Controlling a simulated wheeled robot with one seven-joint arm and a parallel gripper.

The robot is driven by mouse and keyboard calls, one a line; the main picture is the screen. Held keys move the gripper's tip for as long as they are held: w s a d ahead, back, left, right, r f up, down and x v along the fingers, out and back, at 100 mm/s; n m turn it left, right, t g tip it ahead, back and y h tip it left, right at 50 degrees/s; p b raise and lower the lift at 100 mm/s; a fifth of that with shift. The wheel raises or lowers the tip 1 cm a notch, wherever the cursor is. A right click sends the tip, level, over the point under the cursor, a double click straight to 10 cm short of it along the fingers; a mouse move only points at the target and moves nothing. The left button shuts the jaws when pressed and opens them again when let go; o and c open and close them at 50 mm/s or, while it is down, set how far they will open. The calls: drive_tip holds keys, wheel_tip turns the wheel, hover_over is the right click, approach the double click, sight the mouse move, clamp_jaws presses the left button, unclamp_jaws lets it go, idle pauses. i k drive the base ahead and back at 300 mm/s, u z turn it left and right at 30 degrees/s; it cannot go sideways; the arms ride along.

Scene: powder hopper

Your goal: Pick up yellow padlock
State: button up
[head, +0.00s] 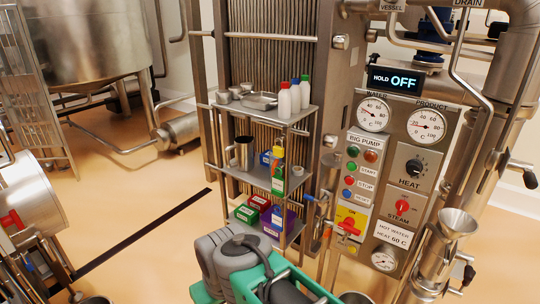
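A small yellow thing (278,153) stands on the middle shelf of the metal rack, near its right side. It is too small to tell surely whether it is the yellow padlock. A blue thing (265,158) is just left of it. I cannot make out my gripper in the head view.
The rack's top shelf (262,109) holds metal dishes and several capped white bottles. A steel jug (243,153) stands on the middle shelf. Red, green and purple boxes (247,213) are below. A control panel (400,150) rises at right. Open floor (135,185) lies left.

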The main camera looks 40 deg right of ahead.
sight(278, 151)
drive_tip(key=u, duration=0.5)
drive_tip(key=k, duration=1.2)
drive_tip(key=z, duration=0.1)
drive_tip(key=i, duration=0.5)
drive_tip(key=z, duration=0.9)
drive_tip(key=i, duration=0.9)
drive_tip(key=u, duration=0.7)
drive_tip(key=i, duration=0.6)
drive_tip(key=u, duration=0.75)
